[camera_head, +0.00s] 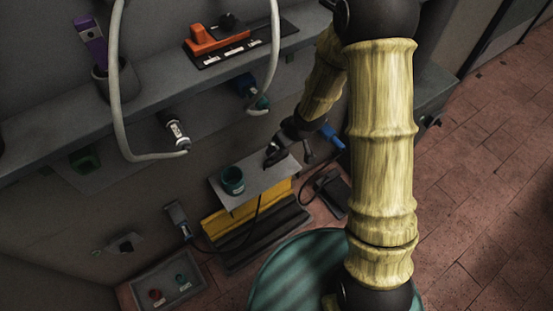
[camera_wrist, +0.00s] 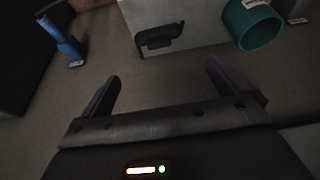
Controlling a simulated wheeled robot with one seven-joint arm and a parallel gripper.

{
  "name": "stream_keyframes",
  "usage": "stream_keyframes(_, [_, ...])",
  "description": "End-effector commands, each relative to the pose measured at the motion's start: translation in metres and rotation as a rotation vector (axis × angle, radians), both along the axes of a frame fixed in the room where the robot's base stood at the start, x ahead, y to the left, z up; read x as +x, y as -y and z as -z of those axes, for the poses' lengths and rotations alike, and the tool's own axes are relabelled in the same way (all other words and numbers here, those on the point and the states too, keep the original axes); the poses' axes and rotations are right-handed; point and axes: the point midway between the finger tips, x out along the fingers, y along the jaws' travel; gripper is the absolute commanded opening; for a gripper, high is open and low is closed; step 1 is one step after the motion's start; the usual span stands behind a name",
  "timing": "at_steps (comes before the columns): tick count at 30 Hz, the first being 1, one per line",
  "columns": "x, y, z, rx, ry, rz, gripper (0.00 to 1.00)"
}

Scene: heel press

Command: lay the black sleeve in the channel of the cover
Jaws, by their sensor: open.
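My gripper (camera_wrist: 162,68) is open, with nothing between its two fingers in the wrist view. In the head view my gripper (camera_head: 289,152) is at the right end of a flat grey plate (camera_head: 258,185). The plate, which may be the cover, also shows in the wrist view (camera_wrist: 198,22). A dark elongated shape (camera_wrist: 160,38) is at the plate's near edge, ahead of the fingers and apart from them. It may be the black sleeve; I cannot tell whether it lies in a channel. No channel is clear in either view.
A teal cup (camera_head: 232,180) stands on the plate's left part. A yellow block (camera_head: 222,224) is under it. A blue tool (camera_wrist: 62,40) is left of the plate in the wrist view. Hose loops (camera_head: 115,75) hang before the shelf. A tray (camera_head: 185,297) sits lower left.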

Motion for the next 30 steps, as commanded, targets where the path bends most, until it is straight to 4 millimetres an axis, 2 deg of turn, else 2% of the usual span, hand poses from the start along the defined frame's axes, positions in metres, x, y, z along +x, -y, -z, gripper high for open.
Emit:
stream_keyframes(1, [0.002, -0.003, 0.014, 0.000, -0.002, -0.003, 1.00])
stream_keyframes(13, [0.024, -0.018, 0.076, 0.000, -0.001, -0.002, 1.00])
stream_keyframes(17, [0.028, -0.020, 0.083, 0.000, 0.001, 0.000, 1.00])
stream_keyframes(26, [0.028, -0.020, 0.083, 0.000, 0.000, 0.000, 1.00])
stream_keyframes(30, [0.031, -0.022, 0.094, -0.001, -0.001, 0.000, 1.00])
